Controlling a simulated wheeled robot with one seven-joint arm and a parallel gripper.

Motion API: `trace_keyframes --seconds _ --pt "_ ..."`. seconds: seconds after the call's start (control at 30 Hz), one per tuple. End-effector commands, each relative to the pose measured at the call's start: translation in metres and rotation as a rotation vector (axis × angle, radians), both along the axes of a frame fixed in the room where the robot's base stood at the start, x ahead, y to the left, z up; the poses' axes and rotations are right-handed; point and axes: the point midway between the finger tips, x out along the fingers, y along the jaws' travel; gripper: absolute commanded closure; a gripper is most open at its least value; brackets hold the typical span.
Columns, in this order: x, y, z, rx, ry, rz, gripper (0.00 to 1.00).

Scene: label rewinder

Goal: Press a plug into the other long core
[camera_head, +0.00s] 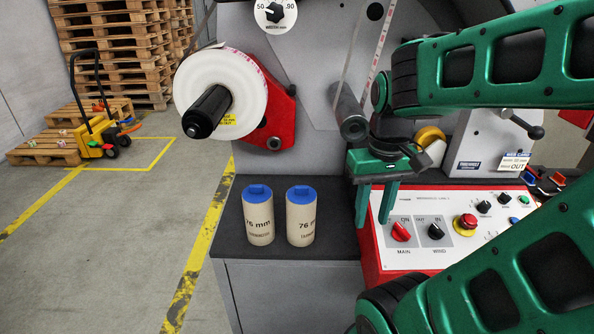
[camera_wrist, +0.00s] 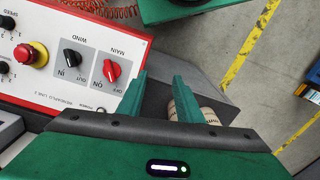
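Two beige cardboard cores stand upright side by side on the dark shelf (camera_head: 285,215), the left core (camera_head: 257,222) and the right core (camera_head: 300,224). Both are marked 76 mm and look about equal in height. A blue plug (camera_head: 257,193) sits in the top of the left core, and another blue plug (camera_head: 301,194) in the top of the right core. My gripper (camera_head: 376,222) points down to the right of the cores, near the control panel. Its fingers are apart with nothing between them. In the wrist view, part of a core (camera_wrist: 208,116) shows behind the right-hand finger.
The control panel (camera_head: 450,258) with knobs and a red stop button (camera_head: 466,222) is just right of my gripper. The rewinder's label roll (camera_head: 222,92) and black spindle (camera_head: 208,112) overhang the shelf's left side. Small orange and blue items (camera_head: 545,182) lie at the far right.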

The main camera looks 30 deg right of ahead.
Motion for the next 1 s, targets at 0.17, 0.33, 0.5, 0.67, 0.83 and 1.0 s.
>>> trace_keyframes --seconds 0.17,0.33,0.5,0.67,0.83,1.0 --pt "0.077 -0.002 0.028 -0.011 0.004 0.412 0.67" --pt "0.148 0.006 0.046 -0.011 0.005 0.818 0.67" --pt "0.201 0.018 0.054 -0.008 0.002 1.131 0.67" --pt "0.23 0.027 0.057 -0.005 -0.003 1.311 0.67" --pt "0.239 0.029 0.054 -0.003 -0.003 1.367 0.67" --pt "0.238 0.029 0.037 -0.001 -0.001 1.366 0.67"
